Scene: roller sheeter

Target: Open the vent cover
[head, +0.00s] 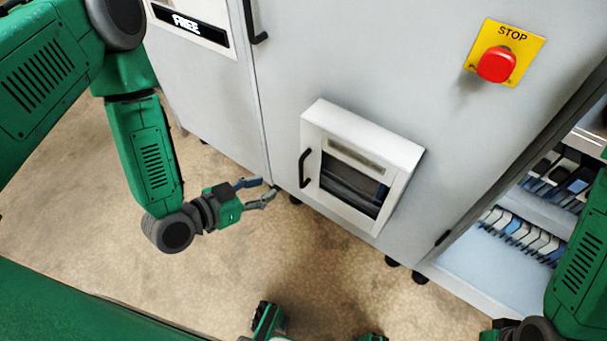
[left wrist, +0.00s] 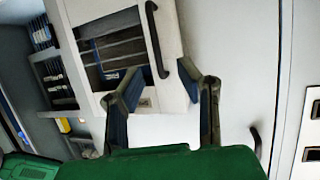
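The vent cover (head: 400,155) is a white raised box frame with a dark window, low on the grey machine front. It looks closed in the head view. Its black bar handle (head: 305,168) is on the cover's left side. In the left wrist view the cover (left wrist: 172,98) is at upper left, and the handle (left wrist: 154,38) shows above the gap between my fingertips. My left gripper (head: 267,187) is open and empty, left of and slightly below the handle, apart from it. It also shows in the left wrist view (left wrist: 163,75). My right gripper is out of view.
A red stop button (head: 496,64) on a yellow plate is at upper right. A panel door with another black handle (head: 255,22) is at upper left. An open bay with shelves (head: 540,215) of blue and white items is at right. Bare floor (head: 330,275) lies in front.

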